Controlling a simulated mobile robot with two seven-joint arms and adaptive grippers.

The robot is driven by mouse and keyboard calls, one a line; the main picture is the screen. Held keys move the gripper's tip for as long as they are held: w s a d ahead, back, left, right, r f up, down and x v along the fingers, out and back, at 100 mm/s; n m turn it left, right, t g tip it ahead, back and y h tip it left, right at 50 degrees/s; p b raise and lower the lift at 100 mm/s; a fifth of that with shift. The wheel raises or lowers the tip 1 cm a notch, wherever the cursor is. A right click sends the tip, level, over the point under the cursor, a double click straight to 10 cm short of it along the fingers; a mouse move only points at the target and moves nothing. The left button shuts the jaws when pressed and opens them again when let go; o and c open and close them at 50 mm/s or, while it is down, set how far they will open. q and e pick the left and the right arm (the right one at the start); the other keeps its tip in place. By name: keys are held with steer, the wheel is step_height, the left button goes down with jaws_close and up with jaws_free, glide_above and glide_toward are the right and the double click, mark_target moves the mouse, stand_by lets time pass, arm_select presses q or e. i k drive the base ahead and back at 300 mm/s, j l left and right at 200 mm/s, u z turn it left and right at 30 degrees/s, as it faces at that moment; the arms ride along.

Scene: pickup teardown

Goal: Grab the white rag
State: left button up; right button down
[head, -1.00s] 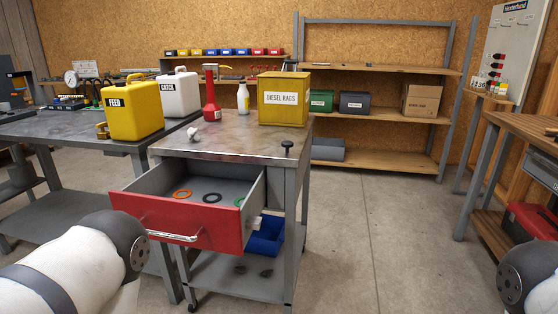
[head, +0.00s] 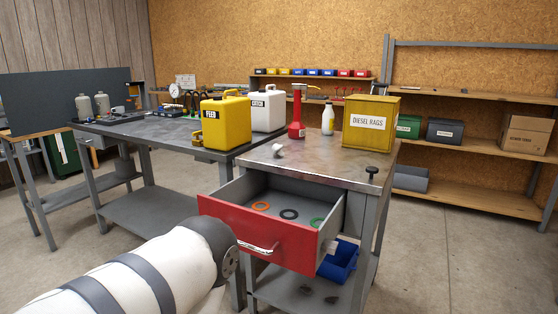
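No clear white rag shows in the head view. A small whitish object (head: 278,150) lies on the near left part of the metal cart top (head: 310,165); it is too small to tell whether it is cloth or a fitting. A yellow box labelled DIESEL RAGS (head: 371,126) stands at the back right of the cart top, and its contents are hidden. My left arm comes in at the lower left, in front of the cart, but its gripper is out of view. My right gripper is not in view.
The cart's red drawer (head: 258,236) is open, with several coloured rings inside. A red pump bottle (head: 297,116) and a white bottle (head: 328,119) stand on the cart. Yellow (head: 226,121) and white (head: 267,108) jugs stand on the left bench. Floor is clear at right.

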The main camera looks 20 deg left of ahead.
mark_target(277, 148)
steer(key=i+l+u, duration=0.35)
steer(key=i+l, duration=0.25)
steer(key=l, duration=0.15)
steer(key=i+l+u, duration=0.2)
steer(key=l, duration=0.2)
